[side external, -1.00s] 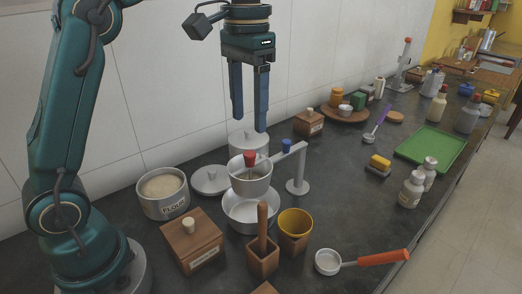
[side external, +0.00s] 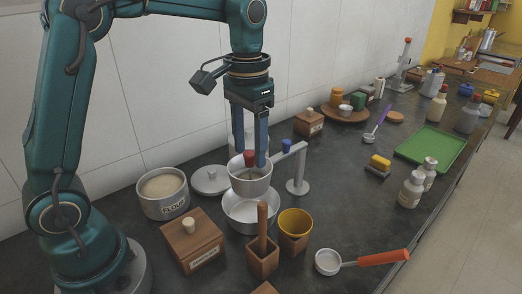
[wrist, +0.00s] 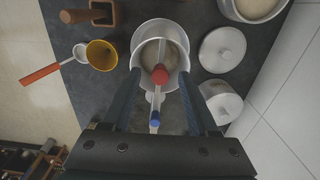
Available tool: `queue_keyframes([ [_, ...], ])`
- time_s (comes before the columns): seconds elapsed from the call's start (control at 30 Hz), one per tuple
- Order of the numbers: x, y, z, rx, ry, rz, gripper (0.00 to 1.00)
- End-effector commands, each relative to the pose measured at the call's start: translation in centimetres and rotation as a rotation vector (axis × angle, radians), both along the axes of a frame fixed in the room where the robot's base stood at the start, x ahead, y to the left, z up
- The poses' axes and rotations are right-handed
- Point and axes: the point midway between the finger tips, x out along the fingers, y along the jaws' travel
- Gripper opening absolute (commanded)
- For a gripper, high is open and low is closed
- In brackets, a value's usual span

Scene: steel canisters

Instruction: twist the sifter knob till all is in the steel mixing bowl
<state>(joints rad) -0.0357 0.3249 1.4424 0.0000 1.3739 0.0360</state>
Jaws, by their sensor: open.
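The sifter (side external: 250,183) is a pale cup held by a grey stand (side external: 298,187) above the steel mixing bowl (side external: 250,216). Its red knob (side external: 249,158) stands up over the cup's middle, and a blue cap (side external: 286,146) tops the stand. My gripper (side external: 249,160) is open, pointing down, with its blue fingers on either side of the red knob. In the wrist view the red knob (wrist: 160,74) shows between the fingertips, with gaps beside it. Pale material (wrist: 172,56) shows inside the sifter. The bowl's inside is mostly hidden by the sifter.
A flour canister (side external: 163,193) and its loose lid (side external: 210,180) stand left of the sifter. A wooden box (side external: 193,240), a wooden holder (side external: 262,257) and a yellow cup (side external: 295,225) crowd the front. A scoop with an orange handle (side external: 375,258) lies front right.

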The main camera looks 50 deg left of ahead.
Motion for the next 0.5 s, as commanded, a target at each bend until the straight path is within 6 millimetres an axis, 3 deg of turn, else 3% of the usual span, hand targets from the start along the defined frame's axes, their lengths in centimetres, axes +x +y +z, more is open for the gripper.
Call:
queue_keyframes([
  [0.03,0.00,0.00,0.00,0.000,0.000,0.000,0.52],
  [0.13,0.00,0.00,0.01,0.000,0.000,0.000,0.14],
  [0.17,0.00,0.00,0.01,0.000,0.000,0.000,0.07],
  [0.37,0.00,0.00,0.03,0.000,0.000,0.028,0.07],
  [0.5,0.00,0.00,0.03,0.000,0.000,0.177,0.07],
])
